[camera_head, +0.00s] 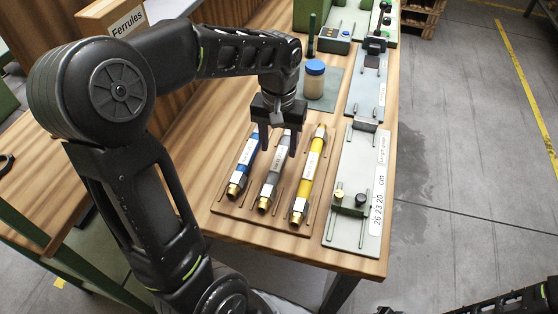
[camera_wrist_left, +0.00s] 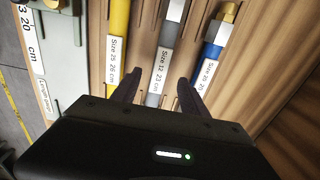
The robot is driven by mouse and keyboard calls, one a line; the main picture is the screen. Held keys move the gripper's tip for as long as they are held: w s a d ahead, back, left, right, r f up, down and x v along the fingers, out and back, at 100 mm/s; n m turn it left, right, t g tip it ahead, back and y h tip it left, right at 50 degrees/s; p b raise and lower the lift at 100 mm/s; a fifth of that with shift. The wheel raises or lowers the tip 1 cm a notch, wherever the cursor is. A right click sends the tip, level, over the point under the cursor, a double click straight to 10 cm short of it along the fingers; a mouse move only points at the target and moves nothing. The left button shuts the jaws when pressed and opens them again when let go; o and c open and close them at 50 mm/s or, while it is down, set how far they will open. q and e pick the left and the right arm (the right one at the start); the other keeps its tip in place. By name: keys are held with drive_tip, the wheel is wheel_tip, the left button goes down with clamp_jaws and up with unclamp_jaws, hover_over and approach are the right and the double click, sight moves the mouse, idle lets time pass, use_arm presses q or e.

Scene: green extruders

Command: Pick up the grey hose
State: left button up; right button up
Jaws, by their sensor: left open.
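The grey hose (camera_head: 269,184) lies in the wooden rack (camera_head: 259,221) between the blue hose (camera_head: 241,170) and the yellow hose (camera_head: 311,170). It has brass and metal end fittings and a white label. My left gripper (camera_head: 279,147) is open, pointing down over the upper part of the grey hose. In the left wrist view the grey hose (camera_wrist_left: 168,36) runs between the two open fingertips, with the yellow hose on the left and the blue hose on the right. Whether the fingers touch the hose or rack is unclear.
A green measuring plate (camera_head: 345,219) with a ruler strip lies right of the rack. A blue-lidded jar (camera_head: 314,79) stands on a mat behind. A box labelled Ferrules (camera_head: 113,18) is at the back left. Green machines line the back of the bench.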

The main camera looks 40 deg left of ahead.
sight(279, 158)
use_arm(q)
drive_tip(key=shift+f+p, duration=0.45)
drive_tip(key=shift+f, duration=2.2)
clamp_jaws()
